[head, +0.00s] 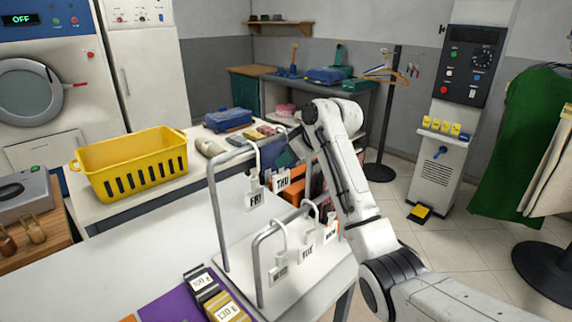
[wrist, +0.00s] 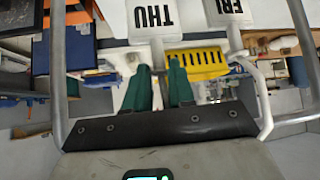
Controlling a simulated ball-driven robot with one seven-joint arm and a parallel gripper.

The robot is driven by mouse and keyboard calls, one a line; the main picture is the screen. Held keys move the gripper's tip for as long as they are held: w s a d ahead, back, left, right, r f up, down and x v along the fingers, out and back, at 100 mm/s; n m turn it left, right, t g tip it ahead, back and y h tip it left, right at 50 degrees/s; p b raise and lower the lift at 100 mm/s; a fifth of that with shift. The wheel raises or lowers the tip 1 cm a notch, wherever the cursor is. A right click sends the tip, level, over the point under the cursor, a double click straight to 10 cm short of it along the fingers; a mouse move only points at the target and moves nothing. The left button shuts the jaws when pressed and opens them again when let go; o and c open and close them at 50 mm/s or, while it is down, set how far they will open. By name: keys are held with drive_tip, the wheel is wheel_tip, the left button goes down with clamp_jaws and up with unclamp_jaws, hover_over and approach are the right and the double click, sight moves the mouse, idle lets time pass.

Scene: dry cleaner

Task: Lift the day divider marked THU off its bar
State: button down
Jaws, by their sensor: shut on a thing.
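The white divider marked THU (head: 283,181) is on the far side of the divider marked FRI (head: 255,200), by the upper bar (head: 231,158) of the metal rack. My gripper (head: 287,159) is at the top of THU, its dark green fingers partly hidden by my arm. In the wrist view, THU (wrist: 152,15) shows upside down and its stem runs between the two green fingers (wrist: 160,85), which are shut on it. FRI (wrist: 230,12) is close beside it there. Whether the THU hook touches the bar is hidden.
Several other dividers, one marked MON (head: 331,227), hang on the lower bar (head: 275,231) in front. A yellow basket (head: 130,165) stands on the counter behind left. Open floor is at right.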

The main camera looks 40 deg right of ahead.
drive_tip(key=s+a+r, duration=0.7)
drive_tip(key=s+r, duration=0.4)
drive_tip(key=s, duration=0.1)
drive_tip(key=shift+a+r+p, duration=0.25)
drive_tip(key=shift+r+p, duration=0.05)
drive_tip(key=shift+r, duration=0.1)
drive_tip(key=shift+d+r, duration=0.1)
